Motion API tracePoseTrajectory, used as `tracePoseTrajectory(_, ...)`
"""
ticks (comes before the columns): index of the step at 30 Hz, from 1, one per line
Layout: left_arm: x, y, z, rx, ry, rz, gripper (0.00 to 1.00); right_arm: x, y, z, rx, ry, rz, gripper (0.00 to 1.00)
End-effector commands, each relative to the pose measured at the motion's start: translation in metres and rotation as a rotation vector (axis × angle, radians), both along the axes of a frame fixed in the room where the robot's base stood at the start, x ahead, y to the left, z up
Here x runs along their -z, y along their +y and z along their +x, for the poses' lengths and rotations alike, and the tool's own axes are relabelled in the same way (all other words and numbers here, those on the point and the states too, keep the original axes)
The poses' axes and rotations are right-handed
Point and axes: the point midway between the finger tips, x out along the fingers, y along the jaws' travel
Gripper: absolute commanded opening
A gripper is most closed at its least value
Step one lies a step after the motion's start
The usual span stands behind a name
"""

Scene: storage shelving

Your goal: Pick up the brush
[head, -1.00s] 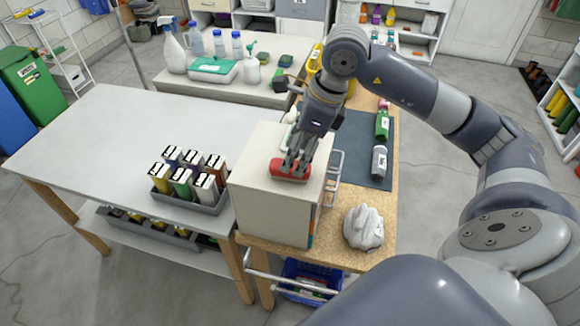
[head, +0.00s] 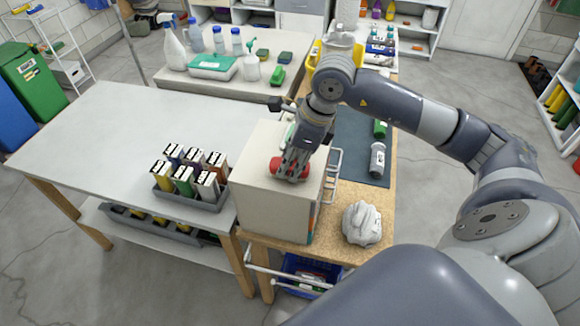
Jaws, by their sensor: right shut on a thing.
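The red brush (head: 274,165) is on top of a white box-shaped cabinet (head: 265,210), near the middle of the view. My right gripper (head: 290,172) comes down over the brush from above, its fingers closed across the brush's middle. Red shows on both sides of the fingers; the middle and underside are hidden. I cannot tell whether the brush touches the box top or is slightly above it. My left gripper is not in view.
A grey tray (head: 190,200) of several cartons stands left of the cabinet. A crumpled white cloth-like thing (head: 361,224) lies to its right. A wire rack (head: 333,175) is at its right side. The pale tabletop (head: 120,125) at left is largely clear.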

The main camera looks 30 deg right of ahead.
Motion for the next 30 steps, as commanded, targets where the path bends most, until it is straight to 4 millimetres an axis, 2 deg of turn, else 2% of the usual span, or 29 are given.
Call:
tracePoseTrajectory(11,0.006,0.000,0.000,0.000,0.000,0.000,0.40,-0.008,0.000,0.001,-0.001,-0.002,0.000,0.09)
tracePoseTrajectory(18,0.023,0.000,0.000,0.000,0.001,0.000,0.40,-0.035,-0.002,0.001,0.001,-0.006,-0.002,0.09)
tracePoseTrajectory(20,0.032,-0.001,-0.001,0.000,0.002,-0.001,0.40,-0.030,-0.020,-0.006,0.009,0.001,-0.008,0.09)
tracePoseTrajectory(30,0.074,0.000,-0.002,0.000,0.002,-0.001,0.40,-0.036,-0.091,-0.032,0.009,0.004,-0.006,0.09)
